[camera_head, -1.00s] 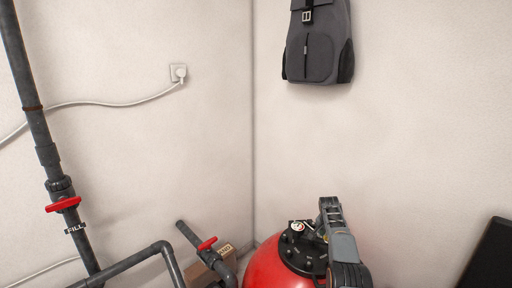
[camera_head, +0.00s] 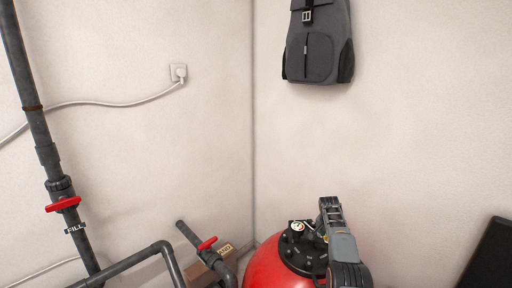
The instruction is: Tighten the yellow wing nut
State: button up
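The red filter tank (camera_head: 268,268) stands at the bottom of the head view, with a black lid (camera_head: 296,258) and a round gauge on top. A small yellow patch, likely the yellow wing nut (camera_head: 326,238), shows at the lid's right side, mostly hidden by my grey arm. My gripper (camera_head: 323,231) is at the end of that arm, close over the yellow patch. Its fingers are too small and covered to tell whether they are open or shut, or whether they touch the nut.
Dark pipes with red valve handles (camera_head: 63,204) (camera_head: 207,243) stand at the left. A cardboard box (camera_head: 222,250) is behind the pipes. A grey backpack (camera_head: 318,42) hangs on the wall above. A black object (camera_head: 490,258) is at the lower right.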

jog(key=shift+o, duration=0.5)
jog(key=shift+r, duration=0.1)
notch_tip(320, 180, up, 6)
jog(key=p, duration=0.5)
